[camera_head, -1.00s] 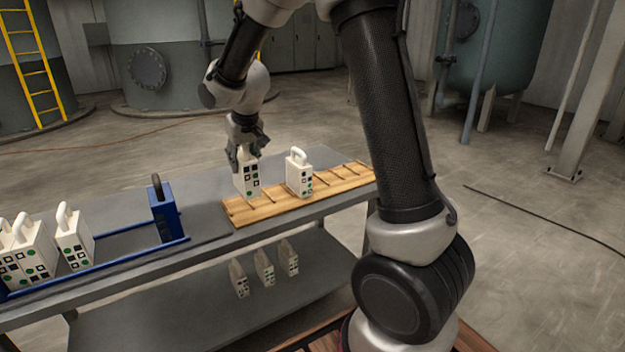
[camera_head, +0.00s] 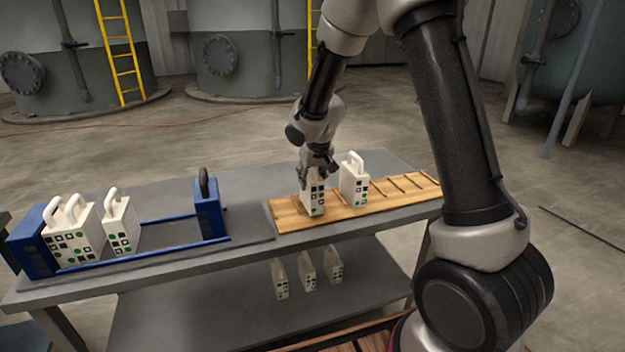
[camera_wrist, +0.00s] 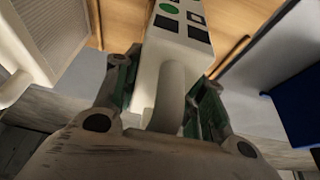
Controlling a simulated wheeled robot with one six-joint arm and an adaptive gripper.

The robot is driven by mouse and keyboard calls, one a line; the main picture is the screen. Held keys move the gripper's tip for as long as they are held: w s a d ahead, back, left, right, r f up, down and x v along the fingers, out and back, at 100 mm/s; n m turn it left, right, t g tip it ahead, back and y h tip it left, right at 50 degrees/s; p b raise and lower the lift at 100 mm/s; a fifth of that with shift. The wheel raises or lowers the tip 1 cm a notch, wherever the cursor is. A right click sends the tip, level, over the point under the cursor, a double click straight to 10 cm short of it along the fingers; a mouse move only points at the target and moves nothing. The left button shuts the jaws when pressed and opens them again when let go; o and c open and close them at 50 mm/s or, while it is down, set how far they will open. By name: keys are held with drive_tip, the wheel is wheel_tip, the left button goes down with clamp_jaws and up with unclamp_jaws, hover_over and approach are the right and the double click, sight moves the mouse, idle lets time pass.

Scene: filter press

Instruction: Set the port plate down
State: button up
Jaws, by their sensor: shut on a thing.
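A white port plate (camera_head: 312,198) with black squares and green dots on its face is in my gripper (camera_head: 317,168), over the left part of the wooden slotted rack (camera_head: 395,194). It looks upright, and its lower edge meets the rack in the head view; I cannot tell whether it is seated in a slot. In the wrist view my gripper (camera_wrist: 163,92) is shut with its fingers on either side of the plate's handle (camera_wrist: 171,98). A second white plate (camera_head: 354,184) stands in the rack just to the right.
Left on the grey table (camera_head: 160,192) is a blue press frame (camera_head: 208,210) with several white plates (camera_head: 75,236) in it. Three more plates (camera_head: 307,270) are on the lower shelf (camera_head: 215,325). The rack's right part is empty.

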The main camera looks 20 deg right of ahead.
drive_tip(key=shift+f, duration=0.2)
drive_tip(key=o, duration=1.3)
drive_tip(key=shift+f, duration=0.1)
drive_tip(key=shift+c, duration=0.2)
